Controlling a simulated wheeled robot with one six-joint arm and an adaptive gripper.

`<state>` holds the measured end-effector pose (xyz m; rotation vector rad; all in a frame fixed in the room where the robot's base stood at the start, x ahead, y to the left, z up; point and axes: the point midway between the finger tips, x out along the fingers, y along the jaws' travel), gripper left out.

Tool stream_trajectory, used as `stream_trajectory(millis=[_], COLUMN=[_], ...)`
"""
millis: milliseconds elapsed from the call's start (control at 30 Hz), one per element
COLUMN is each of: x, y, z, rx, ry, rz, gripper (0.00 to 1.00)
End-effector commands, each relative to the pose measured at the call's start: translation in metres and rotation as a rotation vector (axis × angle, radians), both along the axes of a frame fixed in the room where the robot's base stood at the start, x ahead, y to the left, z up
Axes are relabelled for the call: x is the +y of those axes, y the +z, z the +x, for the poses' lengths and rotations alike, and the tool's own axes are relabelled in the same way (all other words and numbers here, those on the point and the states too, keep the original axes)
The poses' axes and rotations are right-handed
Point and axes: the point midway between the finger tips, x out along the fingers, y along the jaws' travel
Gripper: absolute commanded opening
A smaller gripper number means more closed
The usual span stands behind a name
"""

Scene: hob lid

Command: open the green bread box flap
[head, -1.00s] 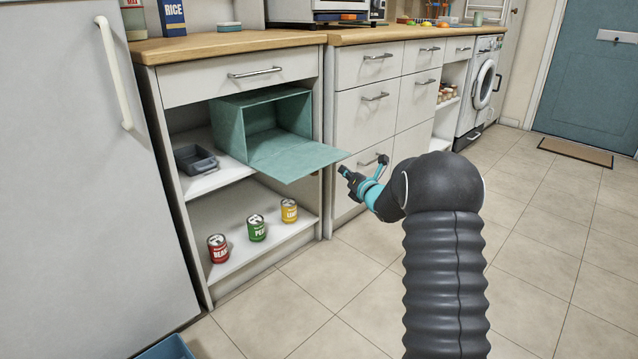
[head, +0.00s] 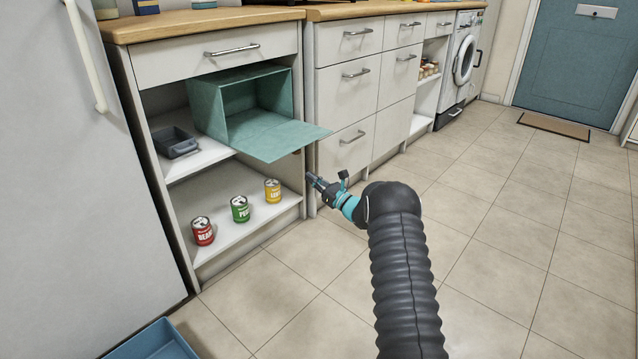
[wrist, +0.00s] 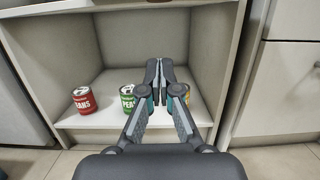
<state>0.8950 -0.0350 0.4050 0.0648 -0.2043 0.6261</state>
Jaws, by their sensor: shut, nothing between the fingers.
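The green bread box (head: 207,107) stands on the upper shelf of the open cabinet. Its flap (head: 275,140) is folded down and sticks out forward, about level, past the shelf edge. The box's inside shows and looks empty. The bread box and flap are not in the wrist view.
Red (head: 203,231), green (head: 240,209) and yellow (head: 273,191) cans stand on the lower shelf. A dark tray (head: 175,142) sits left of the bread box. A blue bin (head: 150,345) is on the floor at front left. The tiled floor to the right is clear.

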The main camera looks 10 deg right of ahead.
Motion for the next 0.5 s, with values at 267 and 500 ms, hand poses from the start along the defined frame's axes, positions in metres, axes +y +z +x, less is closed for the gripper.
stream_trajectory(millis=[267,500], x=[0.031,0.029], y=[0.011,0.043], z=[0.04,0.039], rx=[-0.002,0.0], ry=[0.002,0.0], rz=[0.0,0.0], gripper=[0.0,0.0])
